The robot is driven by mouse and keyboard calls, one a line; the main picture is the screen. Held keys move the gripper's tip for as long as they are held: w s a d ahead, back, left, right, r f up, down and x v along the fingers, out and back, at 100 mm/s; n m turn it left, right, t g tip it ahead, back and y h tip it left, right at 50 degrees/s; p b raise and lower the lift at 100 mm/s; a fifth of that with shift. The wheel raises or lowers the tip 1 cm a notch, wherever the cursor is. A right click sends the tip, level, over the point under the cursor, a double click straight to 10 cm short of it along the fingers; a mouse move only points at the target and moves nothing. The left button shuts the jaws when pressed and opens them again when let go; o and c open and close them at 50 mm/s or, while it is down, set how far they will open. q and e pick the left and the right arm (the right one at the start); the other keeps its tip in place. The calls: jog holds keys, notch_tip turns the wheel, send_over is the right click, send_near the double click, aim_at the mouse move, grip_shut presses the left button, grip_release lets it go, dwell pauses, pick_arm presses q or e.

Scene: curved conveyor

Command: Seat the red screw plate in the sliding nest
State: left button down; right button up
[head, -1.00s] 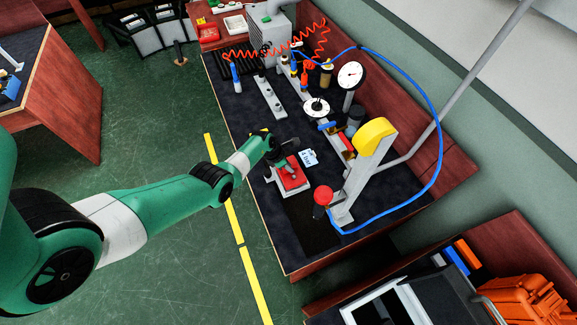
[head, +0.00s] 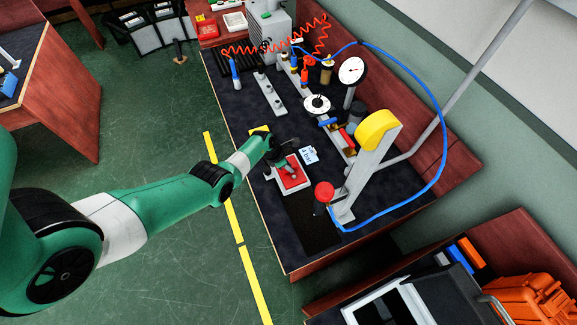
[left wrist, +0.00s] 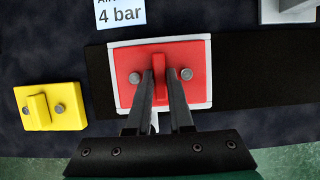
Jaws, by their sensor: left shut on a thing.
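The red screw plate (head: 292,178) shows below my left gripper (head: 280,162) in the head view. In the left wrist view, the red screw plate (left wrist: 195,92) has two grey screws and a raised red tab in its middle. My left gripper (left wrist: 160,76) is shut on that tab, one finger on each side. The white sliding nest (left wrist: 209,68) frames the plate, its rim showing around the red edges. I cannot tell whether the plate rests fully down in it. The nest (head: 303,187) sits on a black strip. My right gripper is not in view.
A yellow screw plate (left wrist: 68,104) lies left of the nest. A "4 bar" card (left wrist: 122,12) lies beyond it. A yellow-topped press post (head: 360,170) with a red knob (head: 324,192) stands to the right. The black strip (head: 312,228) is clear towards the front.

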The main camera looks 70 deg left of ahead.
pick_arm(q)
jog(key=c, duration=0.7)
grip_release()
jog(key=shift+c, duration=0.2)
jog(key=p+v, duration=0.9)
jog(key=v, duration=0.2)
jog(key=shift+s+r, duration=0.2)
jog(key=shift+r, duration=0.05)
jog(key=shift+w, duration=0.1)
